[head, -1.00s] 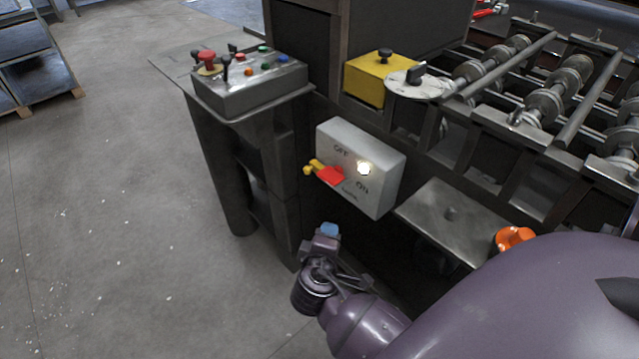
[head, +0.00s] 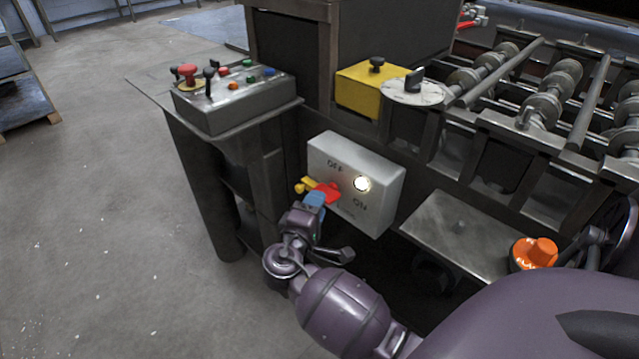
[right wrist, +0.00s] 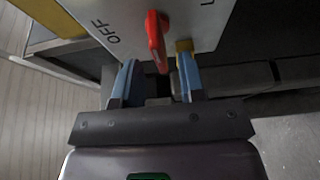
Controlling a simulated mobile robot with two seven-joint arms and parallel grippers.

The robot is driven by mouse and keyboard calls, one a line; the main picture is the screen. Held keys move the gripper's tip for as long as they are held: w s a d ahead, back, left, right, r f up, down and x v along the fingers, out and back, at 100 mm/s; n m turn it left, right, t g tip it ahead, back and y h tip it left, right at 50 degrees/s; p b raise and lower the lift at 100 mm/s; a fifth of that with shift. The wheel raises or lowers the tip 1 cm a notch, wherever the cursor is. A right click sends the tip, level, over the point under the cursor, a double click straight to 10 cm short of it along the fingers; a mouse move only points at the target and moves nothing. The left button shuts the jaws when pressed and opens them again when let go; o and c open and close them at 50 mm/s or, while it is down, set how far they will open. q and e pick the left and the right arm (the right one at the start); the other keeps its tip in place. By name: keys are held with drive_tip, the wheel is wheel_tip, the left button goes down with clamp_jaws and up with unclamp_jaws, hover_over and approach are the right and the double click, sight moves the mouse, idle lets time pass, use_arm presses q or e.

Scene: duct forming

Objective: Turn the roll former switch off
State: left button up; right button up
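The roll former switch is a light grey box (head: 378,205) on the machine's side, marked OFF and ON, with a lit round lamp (head: 362,184). Its red handle (head: 329,192) is on the box's left side, beside a yellow piece (head: 304,185). My right gripper (head: 315,199) is just below the handle in the head view and partly covers it. In the right wrist view, the blue fingers (right wrist: 158,80) are open and apart. The red handle (right wrist: 157,38) reaches its lower end between the fingertips; I cannot tell whether they touch it. My left gripper is not in view.
A control panel (head: 232,101) with levers and buttons stands left of the switch. A yellow box (head: 363,91) and a round dial (head: 413,91) sit above it. A metal plate (head: 455,232) and an orange knob (head: 535,253) are to the right.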

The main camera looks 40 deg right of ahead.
drive_tip(key=shift+x, duration=1.6)
drive_tip(key=shift+c, duration=0.4)
clamp_jaws()
